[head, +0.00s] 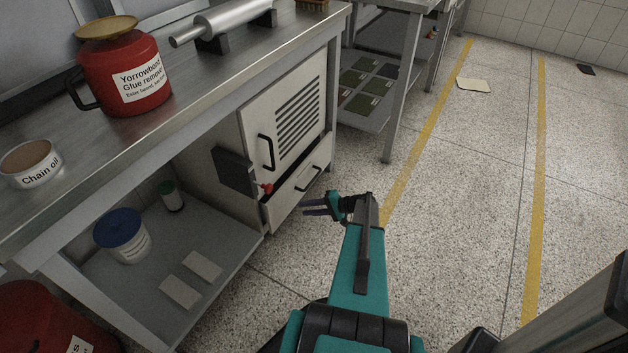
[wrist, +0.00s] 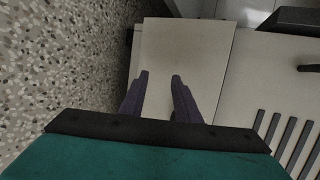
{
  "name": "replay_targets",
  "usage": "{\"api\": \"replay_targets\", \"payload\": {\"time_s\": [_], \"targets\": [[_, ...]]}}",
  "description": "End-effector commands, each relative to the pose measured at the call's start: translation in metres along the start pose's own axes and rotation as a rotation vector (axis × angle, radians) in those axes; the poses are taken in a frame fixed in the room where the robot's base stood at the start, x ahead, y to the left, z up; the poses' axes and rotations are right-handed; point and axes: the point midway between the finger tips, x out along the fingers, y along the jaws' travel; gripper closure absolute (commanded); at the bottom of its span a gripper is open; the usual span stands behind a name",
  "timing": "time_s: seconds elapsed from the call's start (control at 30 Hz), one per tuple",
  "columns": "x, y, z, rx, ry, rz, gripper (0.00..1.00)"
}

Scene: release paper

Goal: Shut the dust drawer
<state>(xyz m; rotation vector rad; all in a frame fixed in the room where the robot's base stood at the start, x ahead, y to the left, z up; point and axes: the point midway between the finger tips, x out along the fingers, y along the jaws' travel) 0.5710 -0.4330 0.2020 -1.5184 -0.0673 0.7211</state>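The dust drawer (head: 292,198) is the pale front with a bar handle (head: 309,179) at the bottom of the white cabinet under the bench. A dark gap runs along its top edge, below the vented door (head: 290,115); it looks slightly out, but how far I cannot tell. My gripper (head: 306,207) is in front of the drawer's lower right, apart from it as far as I can see. In the wrist view, its purple fingers (wrist: 160,75) are spread with nothing between them, over a pale panel (wrist: 185,45) that looks like the drawer front. The drawer handle does not show there.
A dark box (head: 234,171) and a red knob (head: 266,188) stick out at the cabinet's left. The bench leg (head: 331,110) is at its right. The speckled floor (head: 460,180) to the right is mostly clear. A blue-lidded tub (head: 121,235) stands on the lower shelf.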

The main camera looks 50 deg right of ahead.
Motion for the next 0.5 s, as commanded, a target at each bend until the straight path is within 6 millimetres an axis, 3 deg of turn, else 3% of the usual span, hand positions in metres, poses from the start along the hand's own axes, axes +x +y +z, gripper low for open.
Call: {"api": "replay_targets", "payload": {"time_s": [0.03,0.2,0.33,0.5], "targets": [[-0.019,0.000,-0.023,0.002,0.043,-0.032,0.71],[-0.077,-0.004,-0.074,-0.002,0.165,-0.133,0.71],[-0.110,-0.005,-0.098,-0.008,0.229,-0.181,0.71],[-0.128,-0.007,-0.109,-0.013,0.264,-0.208,0.71]]}}
